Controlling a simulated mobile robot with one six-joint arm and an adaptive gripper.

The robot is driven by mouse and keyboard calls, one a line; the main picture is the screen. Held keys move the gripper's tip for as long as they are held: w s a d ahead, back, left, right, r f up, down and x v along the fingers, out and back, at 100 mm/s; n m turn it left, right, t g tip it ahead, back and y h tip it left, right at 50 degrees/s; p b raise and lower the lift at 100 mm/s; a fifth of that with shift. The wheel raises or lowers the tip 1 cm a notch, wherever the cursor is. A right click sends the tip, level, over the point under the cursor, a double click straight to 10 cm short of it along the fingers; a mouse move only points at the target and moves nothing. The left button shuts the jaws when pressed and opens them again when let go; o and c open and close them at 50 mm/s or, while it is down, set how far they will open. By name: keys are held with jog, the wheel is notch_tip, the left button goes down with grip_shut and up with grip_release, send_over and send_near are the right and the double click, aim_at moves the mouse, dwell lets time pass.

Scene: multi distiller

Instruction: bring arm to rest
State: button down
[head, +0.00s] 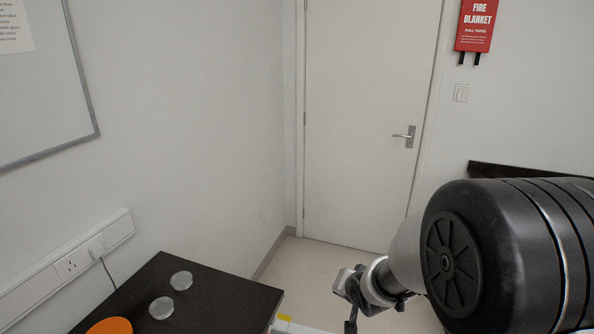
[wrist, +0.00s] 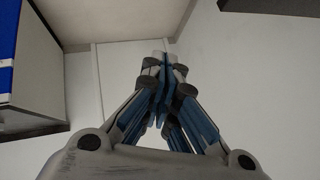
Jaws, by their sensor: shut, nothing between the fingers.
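My arm fills the lower right of the head view, with a large dark joint nearest the camera. My gripper (wrist: 163,58) shows in the wrist view with its fingers together and nothing between them. In the wrist view it is in front of pale walls and touches nothing that I can see. In the head view the end of the arm is partly in sight beside the big joint, and the fingertips cannot be made out clearly.
A dark table (head: 225,296) at the lower left bears two clear round dishes (head: 181,280) and an orange round thing (head: 110,326). A closed white door (head: 365,120) stands at the back. A dark surface (head: 500,171) shows behind my arm. Floor (head: 320,268) before the door is clear.

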jog(key=s+d+r+n+h, duration=0.1)
jog(key=s+d+r, duration=0.1)
jog(key=s+r, duration=0.45)
jog(key=s+r+n+g, duration=0.2)
jog(key=s+r, duration=0.2)
jog(key=s, duration=0.9)
jog(key=s+r+n+g, duration=0.2)
jog(key=s+r, duration=0.2)
jog(key=s, duration=0.9)
jog(key=shift+d, duration=0.3)
